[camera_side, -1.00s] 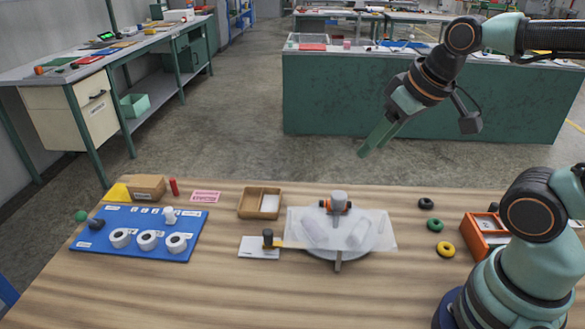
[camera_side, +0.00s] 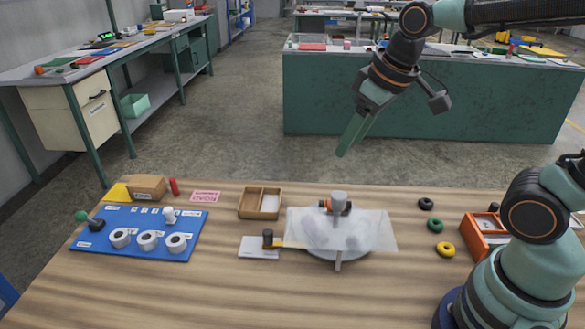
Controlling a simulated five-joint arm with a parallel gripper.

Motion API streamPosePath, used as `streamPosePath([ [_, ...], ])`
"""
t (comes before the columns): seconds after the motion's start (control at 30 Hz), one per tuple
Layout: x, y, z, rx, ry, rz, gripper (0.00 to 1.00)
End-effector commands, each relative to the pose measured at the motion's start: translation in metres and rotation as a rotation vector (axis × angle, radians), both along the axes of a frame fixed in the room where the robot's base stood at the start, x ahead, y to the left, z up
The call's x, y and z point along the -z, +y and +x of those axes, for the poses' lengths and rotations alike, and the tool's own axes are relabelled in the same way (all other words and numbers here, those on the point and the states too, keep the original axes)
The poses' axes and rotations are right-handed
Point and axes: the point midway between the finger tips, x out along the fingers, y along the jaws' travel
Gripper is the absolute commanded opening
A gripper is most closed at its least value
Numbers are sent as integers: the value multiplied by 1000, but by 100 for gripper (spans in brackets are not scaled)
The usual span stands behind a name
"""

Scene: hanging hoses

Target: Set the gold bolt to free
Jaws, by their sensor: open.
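A gold bar, which looks like the gold bolt (camera_side: 288,244), sticks out from the left side of a grey round base. A black knob (camera_side: 268,238) stands at its left end, above a white plate (camera_side: 259,251). Any marking on the plate is too small to read. The bar's right end is hidden at the base. My gripper (camera_side: 348,146), with green fingers, is open and empty. It hangs in the air high above the table, above and to the right of the bolt, and touches nothing.
A wooden tray (camera_side: 246,209) stands behind the bolt. A blue board (camera_side: 110,235) lies left, black, green and yellow rings (camera_side: 446,249) right. The front table is clear.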

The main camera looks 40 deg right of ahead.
Motion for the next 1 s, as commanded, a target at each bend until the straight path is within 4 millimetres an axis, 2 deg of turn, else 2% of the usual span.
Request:
streamPosePath([
  [0.27,24,45,51,-245,155,-62,58],
  [0.5,65,88,85,-451,275,-111,58],
  [0.73,100,116,99,-578,348,-139,58],
  [1.0,119,122,102,-606,363,-145,58],
])
